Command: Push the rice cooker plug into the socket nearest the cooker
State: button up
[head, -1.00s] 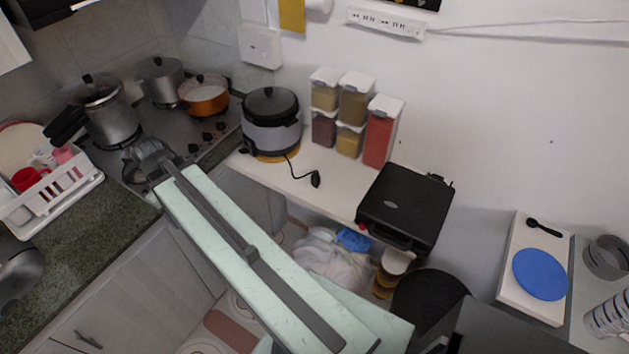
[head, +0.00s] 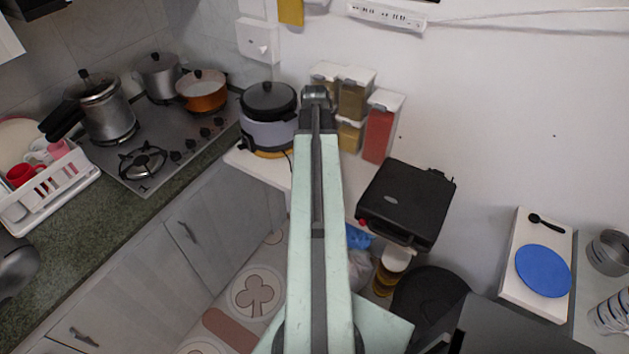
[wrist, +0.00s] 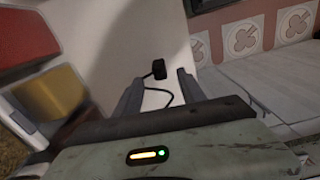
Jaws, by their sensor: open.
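The rice cooker (head: 269,115), grey with a black lid, stands at the left end of the white counter. Its black plug (wrist: 159,68) lies on the white surface just beyond my fingertips in the wrist view, with its black cord (wrist: 160,92) trailing back between the fingers. In the head view my arm hides the plug. My gripper (wrist: 160,80) is open and empty; it also shows in the head view (head: 316,93), right of the cooker. A white wall socket (head: 258,41) is above the cooker. A white socket strip (head: 387,16) is higher, to the right.
Spice containers with yellow (head: 354,98) and red (head: 379,130) contents stand close behind my gripper. A black grill (head: 406,202) sits at the right end of the counter. The stove with pots (head: 109,108) is at the left.

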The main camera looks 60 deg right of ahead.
jog(key=shift+f, duration=0.2)
notch_tip(320, 180, down, 5)
jog(key=b, duration=0.5)
jog(key=shift+f, duration=0.2)
jog(key=shift+r, duration=0.2)
jog(key=shift+c, duration=0.4)
grip_shut()
